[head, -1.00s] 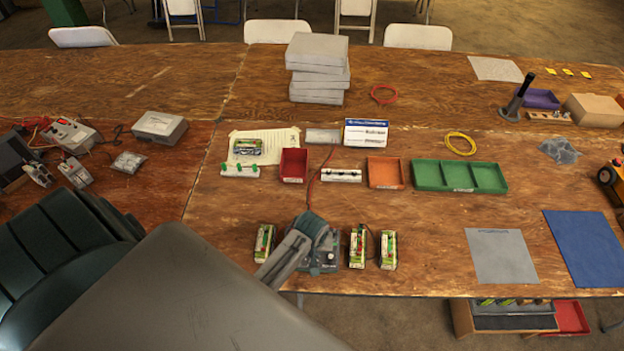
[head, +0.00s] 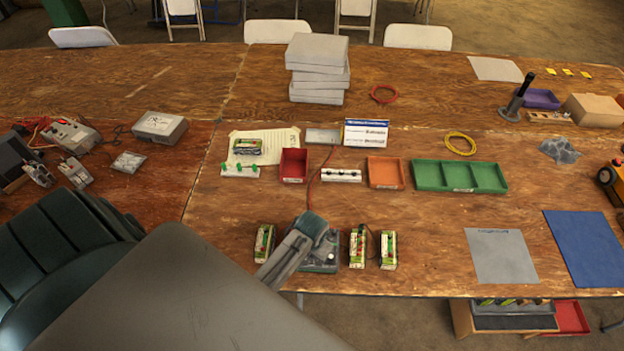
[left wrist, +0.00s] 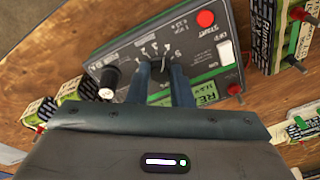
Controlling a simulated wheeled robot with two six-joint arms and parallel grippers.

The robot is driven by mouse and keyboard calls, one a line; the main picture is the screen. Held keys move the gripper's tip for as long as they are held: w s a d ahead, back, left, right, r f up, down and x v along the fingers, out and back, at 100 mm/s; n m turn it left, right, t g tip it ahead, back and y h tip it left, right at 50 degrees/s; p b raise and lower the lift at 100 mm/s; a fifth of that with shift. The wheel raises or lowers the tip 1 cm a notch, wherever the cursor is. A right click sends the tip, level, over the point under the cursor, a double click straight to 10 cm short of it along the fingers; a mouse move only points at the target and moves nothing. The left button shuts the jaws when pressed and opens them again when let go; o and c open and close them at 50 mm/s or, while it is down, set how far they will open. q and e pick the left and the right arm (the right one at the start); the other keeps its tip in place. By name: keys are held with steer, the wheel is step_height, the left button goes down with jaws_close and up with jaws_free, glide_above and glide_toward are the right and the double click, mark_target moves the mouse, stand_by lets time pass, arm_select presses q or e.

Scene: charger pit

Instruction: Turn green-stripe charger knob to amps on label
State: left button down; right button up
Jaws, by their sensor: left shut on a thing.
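The charger (head: 322,264) is a dark grey-green box near the table's front edge, partly hidden by my left gripper in the head view. In the left wrist view its panel (left wrist: 128,55) has a printed dial, a red button (left wrist: 206,18), a white switch (left wrist: 226,52) and a black-and-white post (left wrist: 108,82). My left gripper (left wrist: 162,72) is shut on the dial knob (left wrist: 160,62), which is mostly hidden between the fingers. A green label (left wrist: 208,92) shows at the panel's lower edge. The knob's exact setting is not readable. My right gripper is not in view.
Green-labelled batteries stand on both sides of the charger, one at the left (head: 264,243) and two at the right (head: 358,247) (head: 388,250). Red (head: 293,178), orange (head: 385,185) and green (head: 430,187) trays and a white sign (head: 366,136) stand behind. A grey mat (head: 500,256) lies right.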

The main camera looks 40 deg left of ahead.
mark_target(312, 262)
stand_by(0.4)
arm_select(q)
steer(key=c, duration=1.3)
jaws_free()
step_height(312, 262, up, 11)
steer(key=s+d+b, duration=0.1)
steer(key=b, duration=0.1)
steer(key=shift+s+f+b, duration=0.15)
steer(key=shift+s+b, duration=0.15)
